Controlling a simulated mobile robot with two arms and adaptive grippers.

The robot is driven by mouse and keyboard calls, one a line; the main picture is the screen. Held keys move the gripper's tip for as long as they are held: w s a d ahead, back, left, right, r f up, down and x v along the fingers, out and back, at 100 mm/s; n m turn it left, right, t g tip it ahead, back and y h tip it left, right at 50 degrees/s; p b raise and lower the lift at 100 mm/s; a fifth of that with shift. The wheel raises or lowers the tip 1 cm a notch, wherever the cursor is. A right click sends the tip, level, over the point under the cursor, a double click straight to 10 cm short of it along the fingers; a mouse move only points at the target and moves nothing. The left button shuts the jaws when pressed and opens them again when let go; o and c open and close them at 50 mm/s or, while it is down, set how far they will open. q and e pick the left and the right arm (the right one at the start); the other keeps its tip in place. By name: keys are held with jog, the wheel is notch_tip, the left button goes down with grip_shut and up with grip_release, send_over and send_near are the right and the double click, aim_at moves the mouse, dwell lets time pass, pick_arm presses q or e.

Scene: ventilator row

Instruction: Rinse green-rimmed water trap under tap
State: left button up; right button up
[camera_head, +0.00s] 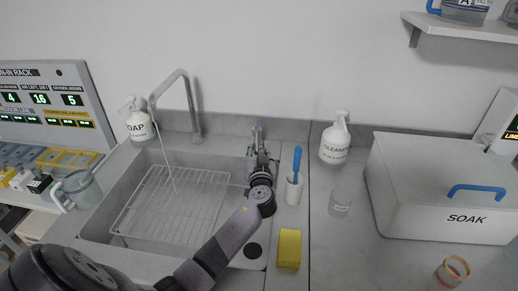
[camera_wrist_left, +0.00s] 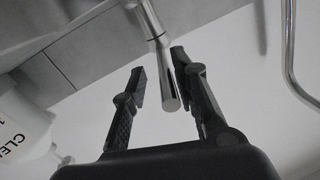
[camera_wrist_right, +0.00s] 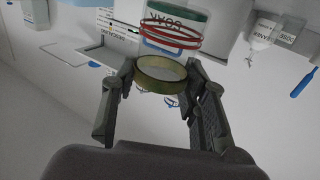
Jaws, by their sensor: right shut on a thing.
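My left gripper (camera_head: 257,140) is over the back right of the sink. In the left wrist view its fingers are apart, with a metal rod (camera_wrist_left: 168,85), seemingly the tap lever, between or just behind their tips; contact is not clear. The curved tap spout (camera_head: 181,82) stands behind the sink, and a thin stream (camera_head: 169,160) runs from it down to the rack. My right gripper (camera_wrist_right: 158,80) is shut on an olive-green ring (camera_wrist_right: 160,75), apparently the water trap's rim. The trap's body is hard to make out. The right gripper is not visible in the head view.
A wire rack (camera_head: 170,205) lies in the sink. The soap bottle (camera_head: 138,120), brush cup (camera_head: 293,189), yellow sponge (camera_head: 289,248), cleaner bottle (camera_head: 335,143) and clear cup (camera_head: 340,203) stand around it. The soak box (camera_head: 430,205) and a red-ringed cup (camera_head: 451,272) are on the right.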

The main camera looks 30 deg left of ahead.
pick_arm(q)
jog(key=shift+s, duration=0.1)
jog(key=v, duration=1.2)
